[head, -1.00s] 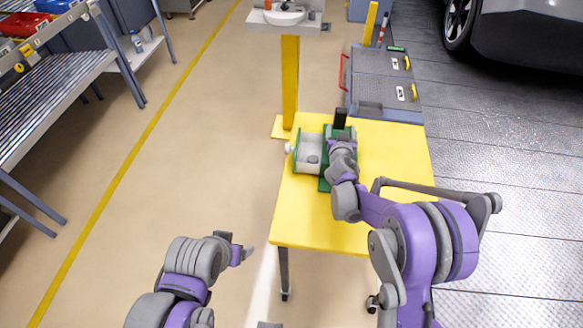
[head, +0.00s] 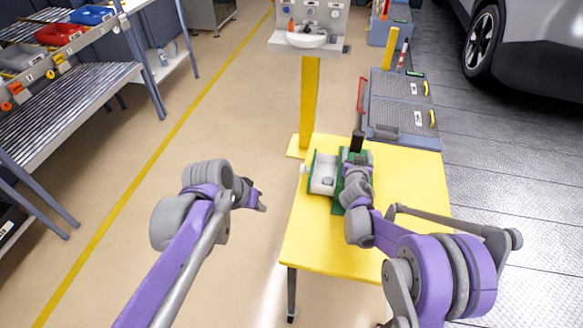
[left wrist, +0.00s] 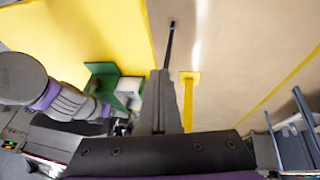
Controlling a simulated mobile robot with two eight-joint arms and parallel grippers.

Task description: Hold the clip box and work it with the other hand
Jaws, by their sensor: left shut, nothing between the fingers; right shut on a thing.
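The clip box (head: 323,177), a pale open tray with green edges and a white knob on its left side, sits on the yellow table (head: 325,240). My right gripper (head: 355,165) is at the box's right part, shut on it as far as I can see; its own wrist hides the fingertips. The box also shows in the left wrist view (left wrist: 130,88), beside my right arm. My left gripper (head: 263,208) is shut and empty, in the air left of the table's edge and apart from the box. Its closed fingers show in the left wrist view (left wrist: 161,90).
A black upright piece (head: 357,141) stands behind the box. A shelf rack (head: 70,95) is at the left. The table's front is clear.

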